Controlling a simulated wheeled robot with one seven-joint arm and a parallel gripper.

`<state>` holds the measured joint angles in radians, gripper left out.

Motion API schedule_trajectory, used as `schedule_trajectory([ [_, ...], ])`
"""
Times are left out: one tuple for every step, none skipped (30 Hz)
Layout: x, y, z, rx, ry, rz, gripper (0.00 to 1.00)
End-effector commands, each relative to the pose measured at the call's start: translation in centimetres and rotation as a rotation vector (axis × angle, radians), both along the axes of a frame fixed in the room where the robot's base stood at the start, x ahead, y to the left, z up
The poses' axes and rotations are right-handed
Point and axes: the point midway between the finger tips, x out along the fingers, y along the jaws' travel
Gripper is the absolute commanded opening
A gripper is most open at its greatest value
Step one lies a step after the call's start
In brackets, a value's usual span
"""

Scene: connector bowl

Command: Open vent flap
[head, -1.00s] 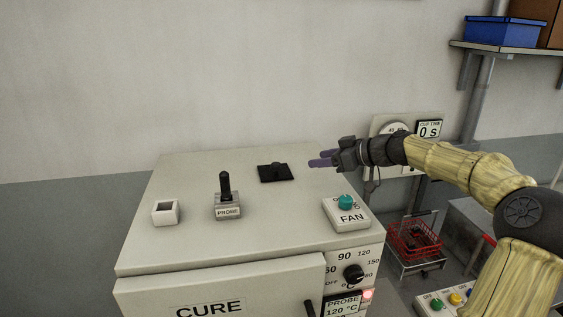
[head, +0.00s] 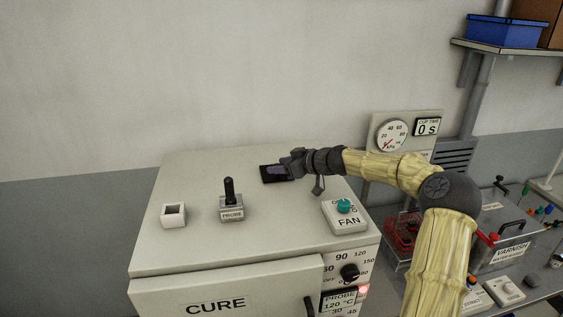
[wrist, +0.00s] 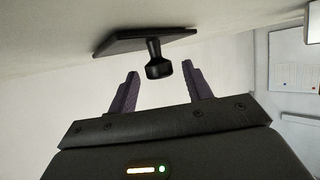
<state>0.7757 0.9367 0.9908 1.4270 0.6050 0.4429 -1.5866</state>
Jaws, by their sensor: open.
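The vent flap is a flat dark plate (head: 270,175) on top of the cream cure oven, toward its back edge. In the wrist view the plate (wrist: 125,41) carries a short black knob (wrist: 158,62) that sticks out from it. My gripper (head: 280,169) is at the flap in the head view and covers its right part and the knob. In the wrist view my gripper (wrist: 158,85) is open, with one purple finger on each side of the knob's line. The knob's end is at about the fingertips, with gaps on both sides. The flap looks flat against the oven top.
A pressure gauge (head: 392,135) and the wall are behind.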

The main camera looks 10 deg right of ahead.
Motion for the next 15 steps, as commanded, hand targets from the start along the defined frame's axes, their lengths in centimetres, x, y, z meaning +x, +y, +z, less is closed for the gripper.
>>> schedule_trajectory([
  [0.02, -0.03, -0.04, 0.0, 0.0, -0.001, 0.5],
  [0.02, -0.04, -0.05, 0.0, 0.0, -0.001, 0.5],
  [0.0, -0.04, -0.06, 0.0, 0.0, -0.001, 0.5],
  [0.0, -0.04, -0.04, 0.0, 0.0, -0.001, 0.5],
  [0.0, -0.04, -0.04, 0.0, 0.0, -0.001, 0.5],
  [-0.01, -0.05, -0.04, 0.0, 0.0, -0.001, 0.46],
  [0.0, -0.05, -0.03, 0.0, 0.0, -0.001, 0.4],
  [-0.01, -0.05, -0.03, 0.0, 0.0, -0.001, 0.34],
  [-0.01, -0.05, -0.03, 0.0, 0.0, -0.001, 0.26],
  [-0.01, -0.04, -0.02, 0.0, 0.0, 0.0, 0.2],
  [-0.01, -0.06, -0.01, 0.0, 0.0, -0.001, 0.15],
  [-0.01, -0.06, -0.01, 0.0, 0.0, -0.001, 0.07],
  [-0.01, -0.07, -0.01, 0.0, 0.0, -0.001, 0.01],
  [-0.01, -0.07, 0.0, 0.0, 0.0, -0.001, 0.0],
  [-0.01, -0.08, 0.0, 0.0, 0.0, -0.001, 0.0],
])
